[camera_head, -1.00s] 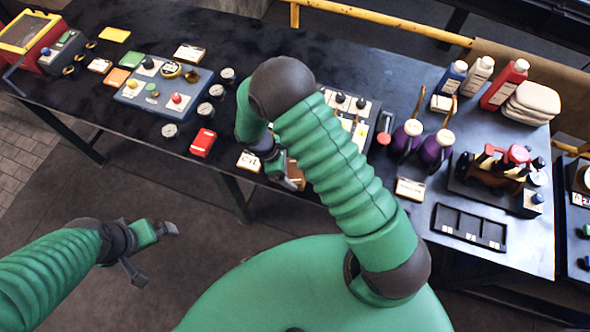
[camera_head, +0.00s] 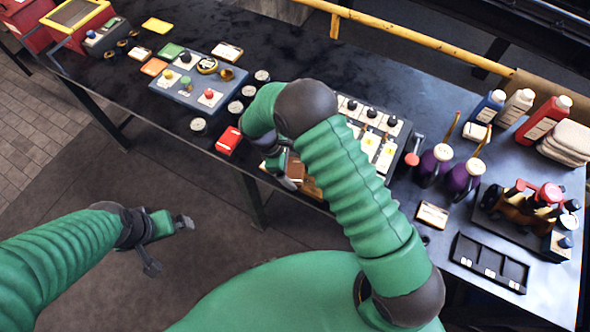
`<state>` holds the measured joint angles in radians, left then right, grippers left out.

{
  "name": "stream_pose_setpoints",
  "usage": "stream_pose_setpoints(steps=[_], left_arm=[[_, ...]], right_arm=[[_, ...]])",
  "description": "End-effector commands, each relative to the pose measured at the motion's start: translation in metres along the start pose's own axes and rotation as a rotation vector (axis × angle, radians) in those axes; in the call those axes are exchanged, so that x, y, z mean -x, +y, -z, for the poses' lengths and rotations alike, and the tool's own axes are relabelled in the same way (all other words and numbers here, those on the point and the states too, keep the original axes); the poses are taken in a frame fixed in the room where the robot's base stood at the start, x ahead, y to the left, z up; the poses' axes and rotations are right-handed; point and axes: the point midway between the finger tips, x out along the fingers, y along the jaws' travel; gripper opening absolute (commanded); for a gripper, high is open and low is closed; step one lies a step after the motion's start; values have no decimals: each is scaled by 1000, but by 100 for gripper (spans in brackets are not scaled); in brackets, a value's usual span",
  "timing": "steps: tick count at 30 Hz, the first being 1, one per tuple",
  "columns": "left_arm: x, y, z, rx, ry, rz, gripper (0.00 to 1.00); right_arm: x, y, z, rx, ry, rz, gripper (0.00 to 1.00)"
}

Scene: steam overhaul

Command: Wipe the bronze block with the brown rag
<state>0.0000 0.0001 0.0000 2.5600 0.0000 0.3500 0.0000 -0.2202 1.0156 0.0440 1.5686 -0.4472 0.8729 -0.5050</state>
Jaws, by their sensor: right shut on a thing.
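My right gripper (camera_head: 284,168) is low at the table's front edge, partly hidden by its own wrist. It is shut on a brown cloth-like thing, which I take for the brown rag (camera_head: 297,168). A brown patch (camera_head: 312,188) shows just below and to the right of the jaws. It may be the bronze block or more of the rag; I cannot tell which, nor whether they touch. My forearm hides the table around it. My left gripper (camera_head: 168,243) is open and empty, away from the table, above the floor at the lower left.
A red box (camera_head: 229,140) lies left of the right gripper. A blue-grey tray (camera_head: 226,88) with knobs stands farther left. Purple bottles (camera_head: 434,162), a black rack (camera_head: 490,262) and a tool stand (camera_head: 525,207) occupy the right.

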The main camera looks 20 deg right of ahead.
Motion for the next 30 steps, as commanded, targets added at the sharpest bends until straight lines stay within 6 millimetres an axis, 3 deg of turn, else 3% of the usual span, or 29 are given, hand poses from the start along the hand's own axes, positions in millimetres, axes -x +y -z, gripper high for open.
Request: stream_pose_setpoints(steps=[9, 30], left_arm=[[12, 0, 3, 0, 0, 0, 100], [26, 0, 6, 0, 0, 0, 100]], right_arm=[[-12, -12, -27, 0, -3, 1, 45], [-29, -30, -66, 0, -4, 3, 45]])
